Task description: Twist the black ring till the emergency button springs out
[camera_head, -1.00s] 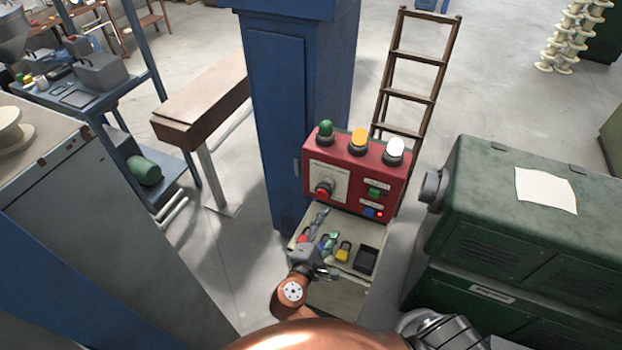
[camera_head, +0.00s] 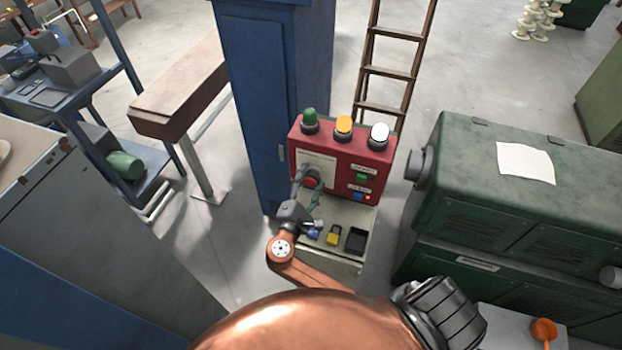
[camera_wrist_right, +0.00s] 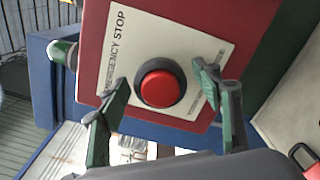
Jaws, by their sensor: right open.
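The red emergency button (camera_wrist_right: 158,88) sits in its black ring (camera_wrist_right: 176,72) on a pale plate marked EMERGENCY STOP (camera_wrist_right: 205,50) in the right wrist view. The plate is on the red control box (camera_head: 340,150), where the button (camera_head: 310,182) also shows in the head view. My right gripper (camera_head: 308,182) is at the front of the box. In the right wrist view its two green-padded fingers (camera_wrist_right: 165,95) are spread apart, one on each side of the button and ring, and hold nothing. My left gripper is not in view.
Green, orange and white lamps (camera_head: 343,128) top the box. A shelf below holds a yellow padlock (camera_head: 333,235) and a black tray (camera_head: 355,240). A blue column (camera_head: 270,100) stands behind left, and a green cabinet (camera_head: 480,190) stands at right.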

